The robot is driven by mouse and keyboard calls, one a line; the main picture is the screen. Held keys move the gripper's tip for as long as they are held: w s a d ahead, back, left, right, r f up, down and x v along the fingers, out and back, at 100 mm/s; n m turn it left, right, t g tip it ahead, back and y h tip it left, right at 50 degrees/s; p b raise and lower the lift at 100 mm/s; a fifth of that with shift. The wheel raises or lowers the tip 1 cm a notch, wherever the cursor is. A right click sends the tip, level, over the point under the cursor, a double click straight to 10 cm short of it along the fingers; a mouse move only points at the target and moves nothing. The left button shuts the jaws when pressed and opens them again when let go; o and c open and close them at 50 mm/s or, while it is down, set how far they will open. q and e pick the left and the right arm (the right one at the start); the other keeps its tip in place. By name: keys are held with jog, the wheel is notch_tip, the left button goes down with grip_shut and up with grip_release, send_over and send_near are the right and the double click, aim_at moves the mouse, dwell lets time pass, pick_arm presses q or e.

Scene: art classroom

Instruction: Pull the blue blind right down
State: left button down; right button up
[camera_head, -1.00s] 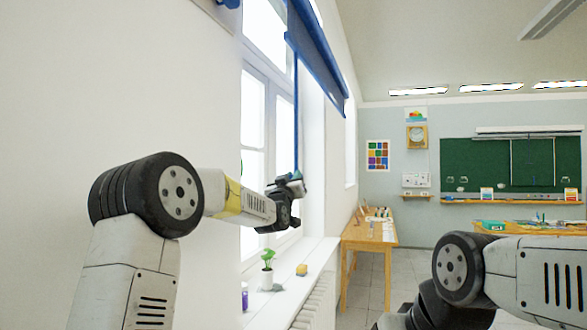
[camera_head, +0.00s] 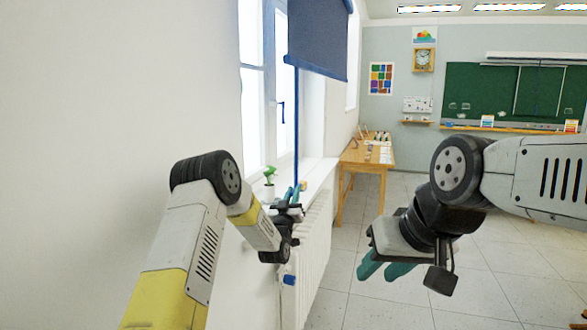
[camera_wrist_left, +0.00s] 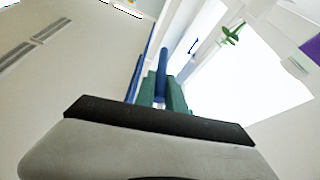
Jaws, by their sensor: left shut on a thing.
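The blue blind (camera_head: 318,38) hangs partly down at the window, its straight lower edge well above the sill. A thin blue cord (camera_head: 297,125) runs down from it to my left gripper (camera_head: 296,192). In the left wrist view, the left gripper's teal fingers (camera_wrist_left: 165,92) are shut on the cord, whose blue length (camera_wrist_left: 162,62) shows between them. A small blue piece (camera_head: 289,280) shows below this gripper, in front of the radiator; I cannot tell whether it is the cord's end. My right gripper (camera_head: 385,268) is open and empty, with teal fingers apart over the floor.
The white sill (camera_head: 318,172) holds a potted plant (camera_head: 269,183) close to my left gripper. A white radiator (camera_head: 318,235) stands below the sill. A wooden table (camera_head: 354,163) is further back along the wall. The tiled floor ahead is clear.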

pick_arm(q)
notch_tip(320, 180, down, 7)
dwell(0.5)
jog(key=c, duration=1.4)
grip_release()
jog(key=shift+w, duration=0.15)
jog(key=v, duration=0.8)
